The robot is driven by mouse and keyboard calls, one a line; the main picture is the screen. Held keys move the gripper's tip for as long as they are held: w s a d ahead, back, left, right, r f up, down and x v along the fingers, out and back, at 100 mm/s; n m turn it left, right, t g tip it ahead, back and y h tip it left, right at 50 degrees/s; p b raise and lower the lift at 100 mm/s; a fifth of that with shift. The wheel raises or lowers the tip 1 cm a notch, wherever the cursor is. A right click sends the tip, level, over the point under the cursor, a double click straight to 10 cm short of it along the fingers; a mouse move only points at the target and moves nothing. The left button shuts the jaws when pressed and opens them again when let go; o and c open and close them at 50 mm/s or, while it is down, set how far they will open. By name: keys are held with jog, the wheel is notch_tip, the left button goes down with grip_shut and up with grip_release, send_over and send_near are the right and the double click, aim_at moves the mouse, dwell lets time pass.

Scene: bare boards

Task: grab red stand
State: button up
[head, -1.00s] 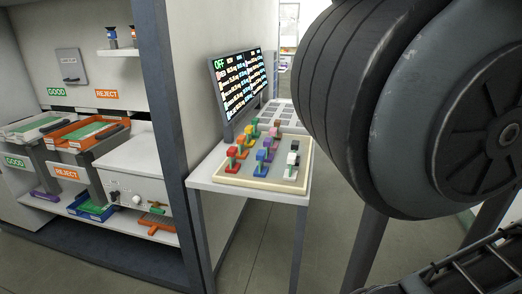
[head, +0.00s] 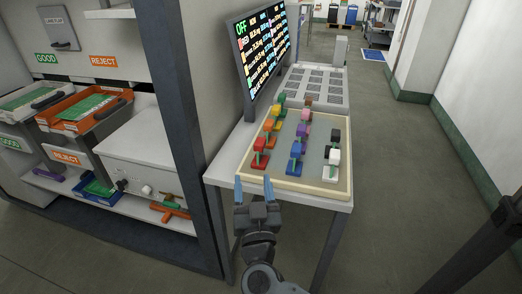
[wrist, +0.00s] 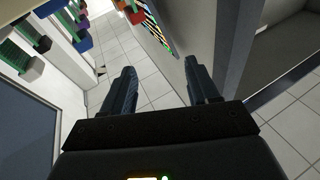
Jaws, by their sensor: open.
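The red stand (head: 259,158) is at the near left corner of a cream-rimmed tray (head: 300,192) on a white table. It has a red top block and a red base with a green part between. My gripper (head: 256,188) is at the near edge of the table, just in front of the red stand and apart from it. Its two blue-grey fingers are spread and empty. In the wrist view my gripper (wrist: 160,90) is open over a tiled floor, with no stand between its fingers.
Orange, yellow, green, blue, purple, pink, brown, black and white stands share the tray. A lit screen (head: 262,55) stands at the table's left edge. A grey post (head: 180,130) and shelving are to the left. Open floor (head: 420,200) lies right of the table.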

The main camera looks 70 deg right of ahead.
aim_at(261, 140)
jog(key=w+d+m+g, duration=0.1)
jog(key=d+g, duration=0.1)
jog(key=d, duration=0.1)
jog(key=w+d+f+m+g, duration=0.1)
jog(key=w+d+g, duration=0.1)
jog(key=d+g, duration=0.1)
jog(key=w+d+m+g+p, duration=0.1)
jog(key=d+g, duration=0.1)
jog(key=d, duration=0.3)
jog(key=shift+w+d+f+g, duration=0.1)
jog(key=shift+w+f+g, duration=0.1)
jog(key=shift+g, duration=0.2)
jog(key=d, duration=0.7)
jog(key=shift+w+d+r, duration=0.15)
jog(key=shift+d+r, duration=0.1)
jog(key=c, duration=1.1)
jog(key=shift+r, duration=0.1)
